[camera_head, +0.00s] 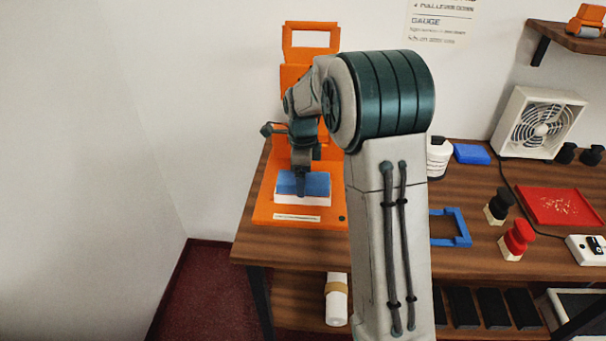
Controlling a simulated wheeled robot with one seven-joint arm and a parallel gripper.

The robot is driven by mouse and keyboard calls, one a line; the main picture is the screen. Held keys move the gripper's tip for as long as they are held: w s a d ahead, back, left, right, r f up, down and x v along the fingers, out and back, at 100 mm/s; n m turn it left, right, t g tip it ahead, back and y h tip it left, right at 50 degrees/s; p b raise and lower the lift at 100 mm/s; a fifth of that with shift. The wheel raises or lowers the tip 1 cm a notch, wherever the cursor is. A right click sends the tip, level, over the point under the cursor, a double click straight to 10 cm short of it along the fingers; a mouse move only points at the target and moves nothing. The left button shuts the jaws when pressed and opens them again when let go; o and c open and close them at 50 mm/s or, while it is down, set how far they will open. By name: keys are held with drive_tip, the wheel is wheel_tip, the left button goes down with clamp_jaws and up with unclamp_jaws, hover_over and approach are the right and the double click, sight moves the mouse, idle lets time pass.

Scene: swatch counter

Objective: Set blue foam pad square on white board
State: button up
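The blue foam pad (318,184) is at the orange stand on the left of the counter, on or just over the white board (303,199). A white strip of the board shows along the pad's front edge. I cannot tell whether the pad rests fully on it or how square it is. My gripper (301,188) points down at the middle of the pad, with its dark fingers overlapping it. The fingers are small and seen edge-on, so whether they are closed on the pad is unclear.
The orange stand (262,212) rises behind my gripper. My arm hides the counter's middle. To the right are a second blue block (471,153), a white bottle (437,160), a blue frame (463,228), a red tray (558,222), a red-topped knob (518,237) and a fan (540,124).

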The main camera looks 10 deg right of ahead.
wheel_tip(320, 180, up, 13)
drive_tip(key=s+f+n+t, duration=0.1)
drive_tip(key=s+f+n, duration=0.1)
drive_tip(key=s+n, duration=0.8)
drive_tip(key=s+f+n+t, duration=0.1)
drive_tip(key=s+f+n, duration=0.1)
drive_tip(key=s+n, duration=0.9)
drive_tip(key=s, duration=0.6)
drive_tip(key=shift+s+d+f+t, duration=0.15)
drive_tip(key=shift+s+f+t, duration=0.15)
drive_tip(key=shift+t, duration=0.1)
